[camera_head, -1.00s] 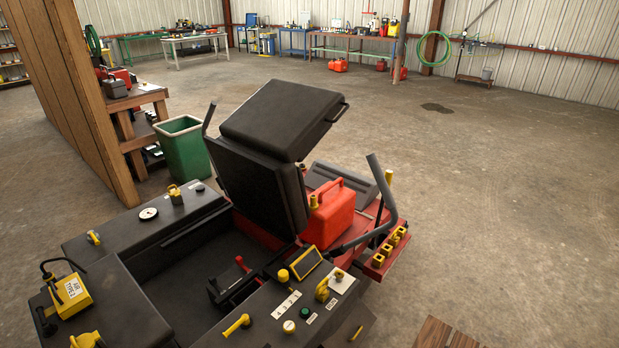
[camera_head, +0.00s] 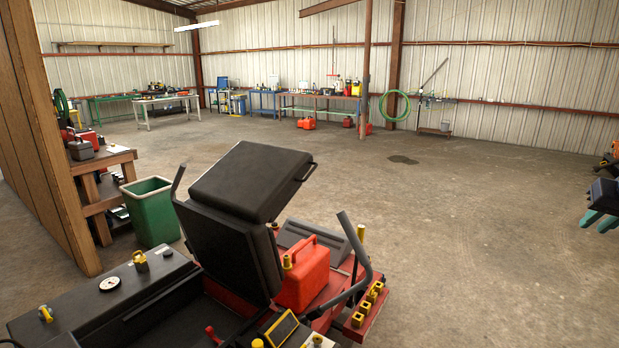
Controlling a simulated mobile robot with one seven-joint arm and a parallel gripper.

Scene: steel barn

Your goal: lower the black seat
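The black seat (camera_head: 237,215) is on a red riding machine (camera_head: 338,285) at the lower centre. It is tilted up, with one thick pad standing steeply and another sloping above it. A thin dark bar handle (camera_head: 304,175) sticks out at the upper right edge. Under and in front of the seat is a dark open well, partly cut off by the bottom edge. My gripper (camera_head: 600,221) shows at the right edge, with teal fingers apart and nothing visible between them. It is well to the right of the seat and not touching it.
A red fuel can (camera_head: 304,274) stands close beside the seat. A grey bent lever (camera_head: 355,248) rises at its right. A green bin (camera_head: 152,212) and a wooden partition (camera_head: 45,150) are at left. The concrete floor on the right is clear.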

